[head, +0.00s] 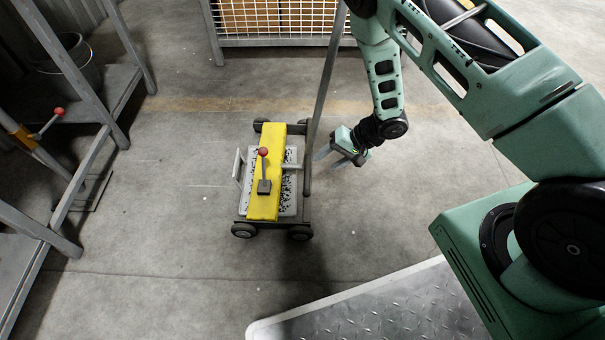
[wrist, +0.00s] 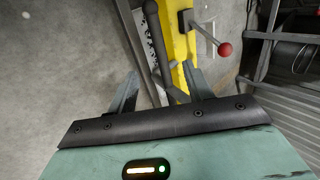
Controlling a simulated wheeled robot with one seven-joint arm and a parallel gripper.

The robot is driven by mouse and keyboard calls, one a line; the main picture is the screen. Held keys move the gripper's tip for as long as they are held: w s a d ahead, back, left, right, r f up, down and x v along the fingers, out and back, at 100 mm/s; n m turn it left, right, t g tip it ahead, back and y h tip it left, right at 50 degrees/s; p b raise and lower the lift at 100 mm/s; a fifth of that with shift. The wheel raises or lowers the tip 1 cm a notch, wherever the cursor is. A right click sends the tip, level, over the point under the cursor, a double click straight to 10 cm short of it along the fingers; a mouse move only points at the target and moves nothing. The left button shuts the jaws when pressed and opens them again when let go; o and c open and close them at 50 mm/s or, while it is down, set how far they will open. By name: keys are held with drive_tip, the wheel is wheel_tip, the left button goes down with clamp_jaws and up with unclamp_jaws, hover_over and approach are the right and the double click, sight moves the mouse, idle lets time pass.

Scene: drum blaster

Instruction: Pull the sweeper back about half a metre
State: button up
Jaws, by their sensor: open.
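The sweeper (head: 266,208) is a low wheeled cart with a yellow top strip over a speckled grey plate. It stands on the concrete floor. A red-knobbed lever (head: 264,170) rises from the strip, and a tall grey handle post (head: 322,95) rises at its right side. My gripper (head: 325,162) is open, just right of the sweeper, with its fingers pointing left toward the post. In the wrist view the post (wrist: 156,40) runs between the spread fingers (wrist: 160,75). I cannot tell how deep it sits between them. The yellow strip (wrist: 180,45) and red knob (wrist: 225,49) lie beyond.
A grey metal rack (head: 95,150) with a bucket (head: 75,65) and another red-knobbed lever (head: 57,112) stands at the left. A mesh crate (head: 280,42) stands at the back. A tread-plate surface (head: 390,310) is at the front right. The floor around the sweeper is clear.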

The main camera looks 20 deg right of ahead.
sight(309, 174)
drive_tip(key=b+x, duration=0.5)
drive_tip(key=x, duration=0.5)
drive_tip(key=shift+w, duration=0.1)
clamp_jaws()
